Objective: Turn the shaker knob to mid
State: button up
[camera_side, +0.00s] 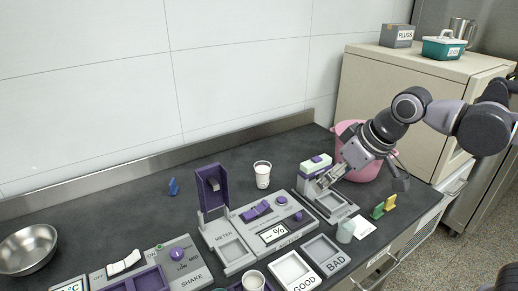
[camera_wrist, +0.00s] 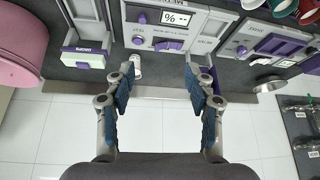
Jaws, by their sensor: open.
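The shaker (camera_side: 205,272) is a grey unit marked SHAKE at the lower left of the side view, partly cut off by the frame edge. Its purple round knob (camera_side: 177,254) has LOW and MID printed near it; I cannot tell its exact setting. In the wrist view, what looks like this knob (camera_wrist: 241,50) sits on the grey unit at the right. My gripper (camera_wrist: 160,78) is open and empty, its blue-padded fingers wide apart. In the side view my gripper (camera_side: 362,182) is at the right, beside the pink bucket, far from the knob.
A grey meter (camera_side: 228,248) with a raised purple lid and a % display stands between my gripper and the shaker. A white-and-purple device (camera_side: 316,165), a pink bucket (camera_side: 367,172), GOOD and BAD trays (camera_side: 322,255) and cups are close by. A metal bowl (camera_side: 28,248) lies far left.

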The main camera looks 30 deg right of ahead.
jog(key=w+a+r+n+g, duration=0.2)
jog(key=w+a+r, duration=0.2)
jog(key=w+a, duration=0.5)
jog(key=g+h, duration=0.1)
jog(key=g, duration=0.3)
send_over(176, 252)
notch_tip(176, 252, down, 15)
jog(key=shift+n, duration=0.4)
notch_tip(176, 252, down, 10)
jog(key=shift+r, duration=0.1)
jog(key=shift+c, duration=0.3)
grip_shut()
